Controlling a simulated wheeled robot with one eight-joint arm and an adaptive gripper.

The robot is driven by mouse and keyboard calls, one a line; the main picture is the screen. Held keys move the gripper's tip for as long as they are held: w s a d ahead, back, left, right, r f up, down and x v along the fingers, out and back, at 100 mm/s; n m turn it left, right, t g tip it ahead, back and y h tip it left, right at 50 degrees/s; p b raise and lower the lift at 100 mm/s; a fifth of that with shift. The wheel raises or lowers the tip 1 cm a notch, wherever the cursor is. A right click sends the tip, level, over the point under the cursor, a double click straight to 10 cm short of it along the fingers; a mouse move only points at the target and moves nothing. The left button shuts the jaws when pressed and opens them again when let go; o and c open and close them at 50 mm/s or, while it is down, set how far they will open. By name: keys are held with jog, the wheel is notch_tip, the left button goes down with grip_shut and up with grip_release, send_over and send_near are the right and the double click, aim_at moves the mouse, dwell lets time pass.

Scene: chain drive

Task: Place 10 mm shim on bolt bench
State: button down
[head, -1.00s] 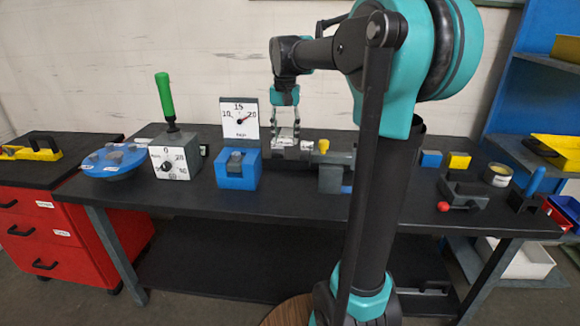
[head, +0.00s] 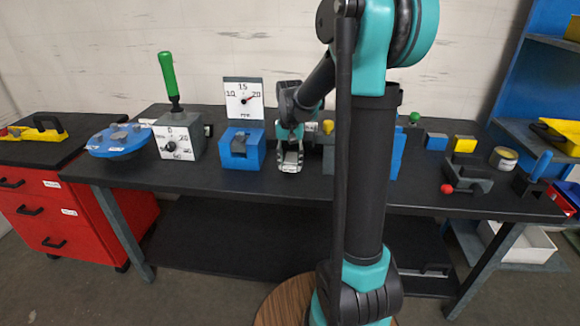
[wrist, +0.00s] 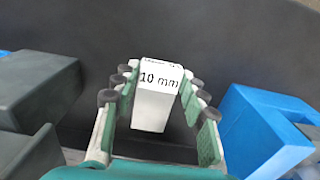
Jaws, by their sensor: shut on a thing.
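The 10 mm shim (wrist: 153,105) is a white block with "10 mm" on its top face. In the wrist view it sits between the two green-padded fingers of my gripper (wrist: 157,110), which is shut on it. In the head view my gripper (head: 290,162) points down over the black bench (head: 240,196), just right of the blue fixture below the dial. The shim is hard to make out there. I cannot tell whether it touches the bench top. No part is labelled as the bolt bench.
The blue fixture (head: 241,150) stands close on the gripper's left in the head view and also shows in the wrist view (wrist: 262,130). A grey block (wrist: 35,90) flanks the other side. A grey clamp with a red knob (head: 465,180) stands right. The bench front is clear.

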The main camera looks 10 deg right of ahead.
jog(key=shift+f, duration=0.75)
jog(key=shift+f, duration=0.1)
jog(key=c, duration=0.9)
grip_release()
jog(key=shift+o, duration=0.2)
notch_tip(320, 180, up, 12)
